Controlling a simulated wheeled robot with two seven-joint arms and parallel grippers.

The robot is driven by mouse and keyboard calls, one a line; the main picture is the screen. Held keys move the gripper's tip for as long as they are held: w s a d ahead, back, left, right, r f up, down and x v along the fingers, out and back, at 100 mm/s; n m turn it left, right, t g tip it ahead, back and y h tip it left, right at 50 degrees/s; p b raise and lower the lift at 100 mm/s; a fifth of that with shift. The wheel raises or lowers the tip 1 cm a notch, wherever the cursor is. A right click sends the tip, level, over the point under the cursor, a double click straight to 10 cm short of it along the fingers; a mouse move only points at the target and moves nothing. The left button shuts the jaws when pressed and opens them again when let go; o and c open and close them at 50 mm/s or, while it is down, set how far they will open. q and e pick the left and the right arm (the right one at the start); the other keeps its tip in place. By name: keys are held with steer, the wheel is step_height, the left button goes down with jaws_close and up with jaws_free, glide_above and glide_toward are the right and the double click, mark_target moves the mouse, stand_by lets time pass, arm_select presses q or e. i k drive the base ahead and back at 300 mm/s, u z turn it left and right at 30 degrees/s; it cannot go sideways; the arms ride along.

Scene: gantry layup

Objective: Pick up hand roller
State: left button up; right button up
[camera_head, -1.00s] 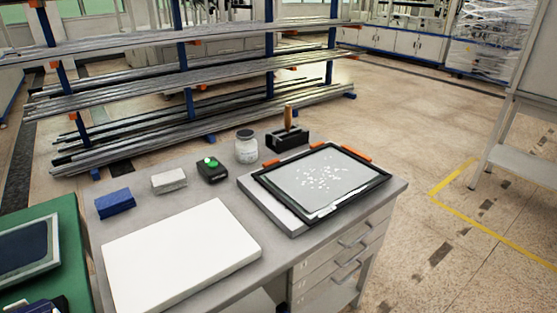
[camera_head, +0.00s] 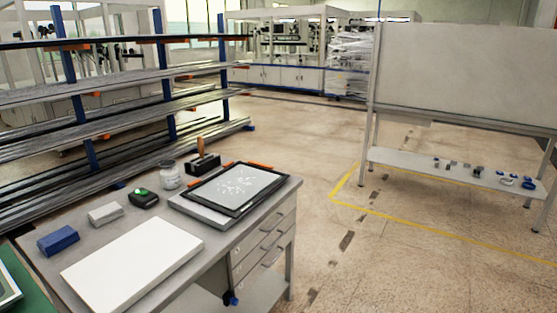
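An upright brown handle (camera_head: 201,146) stands out of a black block-shaped holder (camera_head: 203,164) at the back of the grey workbench. It may be the hand roller's handle; its lower part is hidden in the holder, so I cannot tell for sure. Neither of my grippers is in view.
The workbench (camera_head: 215,253) also bears a white board (camera_head: 133,262), blue block (camera_head: 58,240), light grey block (camera_head: 105,213), black-green device (camera_head: 143,198), jar (camera_head: 169,175) and black-framed tray (camera_head: 205,205). A rack stands behind. A white stand (camera_head: 440,165) is right; floor between is clear.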

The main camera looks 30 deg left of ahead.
mark_target(200, 144)
steer(key=z, duration=2.6)
steer(key=i, duration=0.1)
steer(key=u, duration=2.1)
steer(key=i, duration=2.4)
steer(key=u, duration=0.45)
steer(key=i, duration=2.35)
steer(key=u, duration=1.1)
steer(key=i, duration=1.65)
steer(key=u, duration=2.6)
steer(key=i, duration=1.75)
steer(key=u, duration=0.7)
